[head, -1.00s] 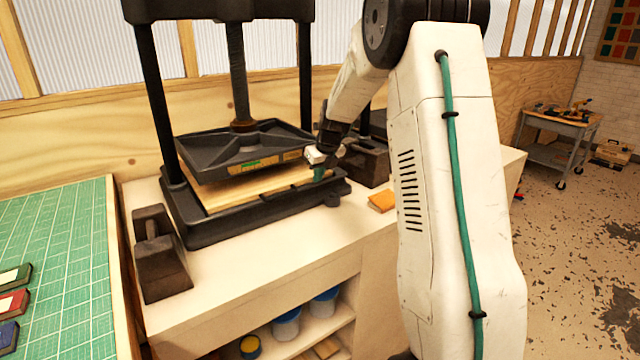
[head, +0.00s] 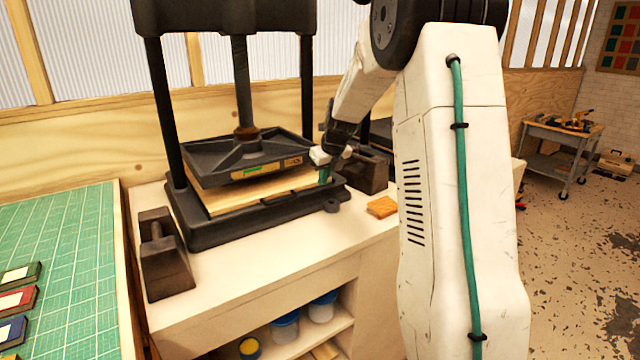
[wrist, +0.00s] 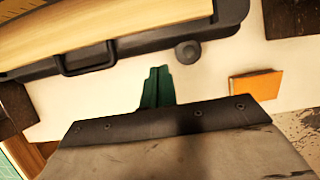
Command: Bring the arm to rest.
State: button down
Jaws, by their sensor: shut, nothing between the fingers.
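My gripper (head: 324,175) is at the right front corner of the black press (head: 245,218), at the end of my white arm. In the wrist view its green fingers (wrist: 157,88) are together with nothing between them, above the pale bench top. The press has a black plate raised over a light wooden board on its bed. The wrist view shows the bed's front edge with a handle and a round knob just beyond the fingers. Much of the gripper is hidden by my wrist in the head view.
An orange block (head: 382,207) lies on the bench (head: 290,245) right of the press; it also shows in the wrist view (wrist: 255,86). A dark iron weight (head: 163,262) stands at left. A green cutting mat (head: 70,240) holds small books. A cart (head: 562,135) stands far right.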

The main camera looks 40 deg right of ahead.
jog(key=v, duration=0.6)
jog(key=shift+s+d+r, duration=0.2)
jog(key=shift+s+d, duration=0.25)
jog(key=s+a+m+g, duration=0.1)
jog(key=s+a+m, duration=1.3)
jog(key=s+m, duration=0.3)
jog(key=s+a+r+m+g, duration=0.1)
jog(key=s+a+m+g, duration=0.1)
jog(key=s+a+m, duration=1.2)
jog(key=s+m, duration=0.4)
jog(key=shift+s+a, duration=0.25)
